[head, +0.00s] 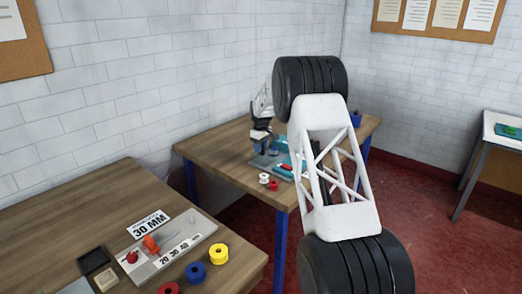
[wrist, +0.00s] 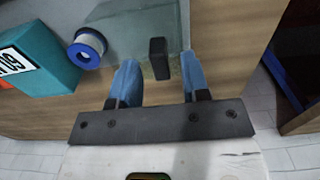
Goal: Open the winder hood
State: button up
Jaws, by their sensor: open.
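The winder hood (wrist: 130,28) looks like a clear grey-green panel at the top of the wrist view. A short black handle (wrist: 158,57) stands at its near edge. My gripper (wrist: 159,61) has two blue fingers, open, one on each side of the handle, with a visible gap on both sides. I cannot tell how deep the handle sits between them. In the head view, my gripper (head: 262,135) is small over the far table, beside the teal winder (head: 283,158). My arm hides part of the winder there, and the hood's angle is not clear.
A teal box (wrist: 38,55) with a label and a blue-and-white spool (wrist: 87,48) lie left of my fingers. White and red spools (head: 268,181) stand on the far table (head: 225,158). The near table (head: 60,225) holds a tray (head: 160,262) and coloured spools.

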jog(key=shift+r, duration=3.15)
jog(key=shift+s+r, duration=0.3)
jog(key=shift+r, duration=0.1)
jog(key=s+d+r+m, duration=0.2)
jog(key=s+r, duration=0.5)
jog(key=s, duration=0.5)
jog(key=s+d+r+m+t, duration=0.1)
jog(key=s+d+r, duration=0.1)
jog(key=s+r, duration=0.8)
jog(key=s+d+r+m, duration=0.2)
jog(key=s+r, duration=0.1)
jog(key=s, duration=1.2)
jog(key=s+d+f+m, duration=0.1)
jog(key=s+f+m, duration=0.1)
jog(key=s, duration=1.8)
jog(key=s+d+f+m+t, duration=0.1)
jog(key=s+f, duration=0.4)
jog(key=s, duration=1.5)
jog(key=shift+s+d+f+m+t, duration=0.2)
jog(key=shift+s+m+t, duration=0.1)
jog(key=shift+m, duration=0.3)
